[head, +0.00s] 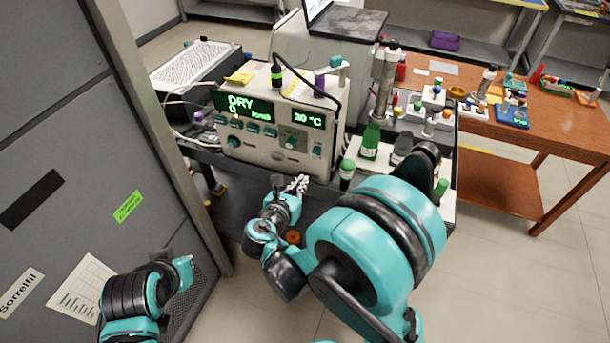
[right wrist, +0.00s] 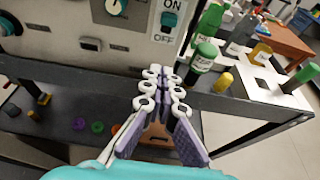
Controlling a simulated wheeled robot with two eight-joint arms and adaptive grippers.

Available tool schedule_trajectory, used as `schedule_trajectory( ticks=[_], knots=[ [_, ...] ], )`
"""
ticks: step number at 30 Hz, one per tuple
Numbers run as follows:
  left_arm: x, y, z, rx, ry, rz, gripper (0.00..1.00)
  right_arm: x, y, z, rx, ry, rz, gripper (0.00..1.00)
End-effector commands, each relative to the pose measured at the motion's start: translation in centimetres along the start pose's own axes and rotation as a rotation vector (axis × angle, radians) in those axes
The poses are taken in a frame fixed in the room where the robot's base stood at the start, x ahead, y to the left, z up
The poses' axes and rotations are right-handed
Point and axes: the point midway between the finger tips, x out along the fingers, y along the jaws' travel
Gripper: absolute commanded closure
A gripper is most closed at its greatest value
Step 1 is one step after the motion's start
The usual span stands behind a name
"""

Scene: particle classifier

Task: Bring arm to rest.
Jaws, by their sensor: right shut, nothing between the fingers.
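My right gripper (head: 301,184) is in front of the lower right part of the particle classifier's front panel (head: 275,135). In the right wrist view its fingers (right wrist: 162,85) are shut together at the tips with nothing between them, over the dark cart top. The panel, with a dial and an ON/OFF switch (right wrist: 168,20), is just beyond the tips. My right arm (head: 370,235) fills the lower middle of the head view and hides part of the cart. My left arm (head: 130,295) is at the lower left; no fingers of its gripper show.
Green bottles (right wrist: 208,20) and a green-capped vial (head: 347,174) stand close to the right of my right gripper. A grey cabinet (head: 90,110) stands close by my left arm. A brown table (head: 520,135) is at the right. Open floor (head: 520,270) lies at lower right.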

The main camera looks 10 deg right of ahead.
Motion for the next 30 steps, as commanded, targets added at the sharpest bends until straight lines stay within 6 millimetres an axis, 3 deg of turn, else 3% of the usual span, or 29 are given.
schedule_trajectory(
  ticks=[16,20,23,30],
  knots=[
    [0.0,0.0,0.0,0.0,0.0,0.0,1.0,-0.1,0.0,0.0,0.002,0.001,0.0,1.0],
    [0.0,0.0,0.0,0.0,0.0,0.0,1.0,-0.1,-1.0,0.2,0.089,0.039,-0.008,1.0],
    [0.0,0.0,0.0,0.0,0.0,0.0,1.0,-0.1,-3.0,0.6,0.288,0.12,-0.031,1.0],
    [0.0,0.0,0.0,0.0,0.0,0.0,1.0,-2.5,-9.3,0.7,1.06,0.376,-0.192,1.0]
  ],
)
